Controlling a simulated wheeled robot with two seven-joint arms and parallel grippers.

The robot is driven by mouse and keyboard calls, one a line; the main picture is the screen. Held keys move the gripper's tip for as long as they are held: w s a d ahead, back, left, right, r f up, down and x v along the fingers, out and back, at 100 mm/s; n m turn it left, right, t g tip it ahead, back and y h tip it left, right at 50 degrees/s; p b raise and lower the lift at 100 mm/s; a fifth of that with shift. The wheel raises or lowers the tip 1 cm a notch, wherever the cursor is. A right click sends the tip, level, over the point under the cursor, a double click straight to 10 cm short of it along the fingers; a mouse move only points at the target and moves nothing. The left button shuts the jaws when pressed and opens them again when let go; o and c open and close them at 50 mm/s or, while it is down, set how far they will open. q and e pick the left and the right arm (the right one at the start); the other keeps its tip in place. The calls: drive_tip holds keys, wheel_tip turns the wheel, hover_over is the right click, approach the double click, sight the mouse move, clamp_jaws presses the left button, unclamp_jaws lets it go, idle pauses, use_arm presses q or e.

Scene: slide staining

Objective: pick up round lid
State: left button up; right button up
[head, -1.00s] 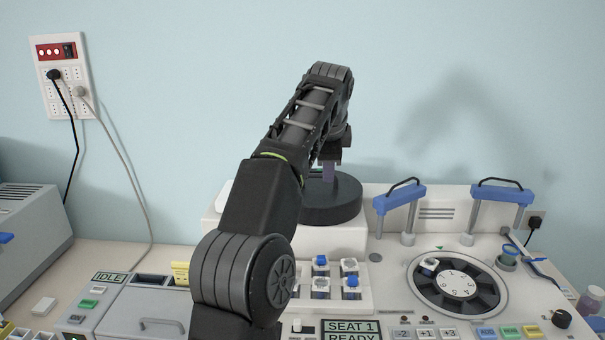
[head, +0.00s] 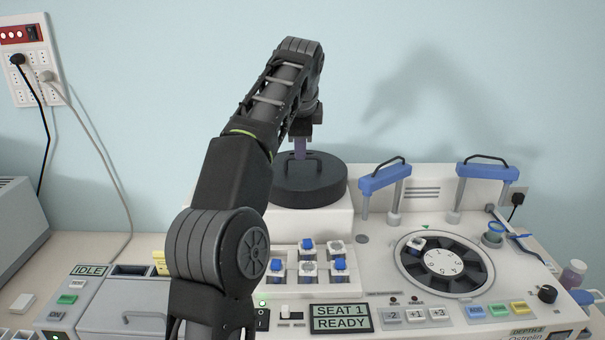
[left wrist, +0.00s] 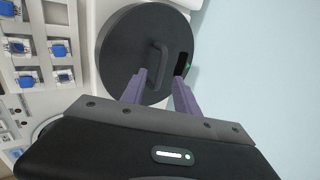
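The round lid (head: 310,186) is a dark grey disc with an arched handle (head: 319,160), resting on a white raised block left of the middle of the machine. It also fills the upper middle of the left wrist view (left wrist: 118,55). My left gripper (head: 300,154) hangs over the lid, pointing down. Whether a finger touches the lid I cannot tell. My right gripper is not in view.
A rack of blue-topped and clear-topped holders (head: 308,268) stands in front of the lid. Two blue-handled frames (head: 385,178) and a numbered carousel (head: 444,262) are to its right. A grey lidded unit (head: 133,306) is at left. The wall (head: 180,80) is close behind.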

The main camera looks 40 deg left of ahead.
use_arm(q)
hover_over(300, 172)
wheel_tip(300, 172, down, 4)
drive_tip(key=shift+a+f, duration=0.1)
idle(0.4)
drive_tip(key=shift+c, duration=0.4)
clamp_jaws()
idle(1.2)
